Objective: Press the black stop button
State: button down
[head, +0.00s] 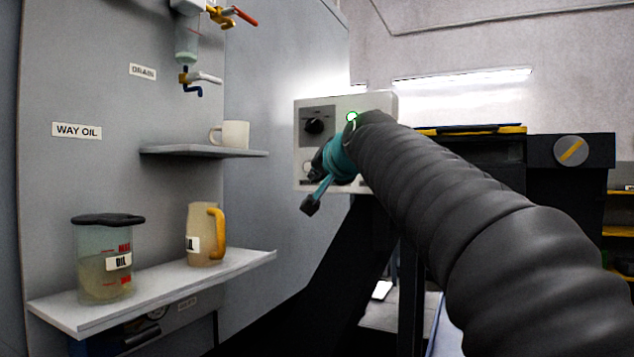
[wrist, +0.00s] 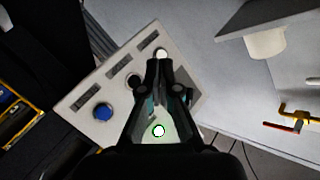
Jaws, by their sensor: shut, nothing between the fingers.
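The pale control box (head: 384,105) is on the far side of the arm in the head view and fills the middle of the wrist view (wrist: 75,103). The black stop button (wrist: 133,80) shows partly in the wrist view, between a blue button (wrist: 103,112) and a white button (wrist: 162,54). In the head view my arm and gripper hide it. My gripper (wrist: 162,66) is shut and empty, its fingertips over the panel just right of the black button and below the white one in the wrist view. I cannot tell whether they touch the panel.
To the left, a shelf (head: 160,151) holds a mug (head: 236,134); a lower shelf (head: 85,322) holds an oil container (head: 108,270) and a jug (head: 203,250). Valves (head: 190,78) hang above.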

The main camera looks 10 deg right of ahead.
jog(key=shift+w+r+t, duration=0.3)
jog(key=shift+w+r, duration=0.3)
jog(key=shift+r, duration=0.2)
jog(key=shift+w, duration=0.1)
jog(key=w+d+p, duration=0.2)
jog(key=w+d, duration=0.3)
jog(key=w, duration=0.2)
jog(key=shift+w+d, duration=0.1)
jog(key=shift+d, duration=0.05)
dwell(1.3)
jog(key=shift+w+d, duration=0.15)
jog(key=shift+w, duration=0.1)
jog(key=shift+w+d+p, duration=0.2)
jog(key=shift+w+p, duration=0.1)
jog(key=shift+p, duration=0.15)
dwell(0.7)
jog(key=shift+s, duration=0.15)
jog(key=shift+s+a+b, duration=0.3)
jog(key=shift+s+a, duration=0.15)
jog(key=shift+s, duration=0.05)
dwell(0.3)
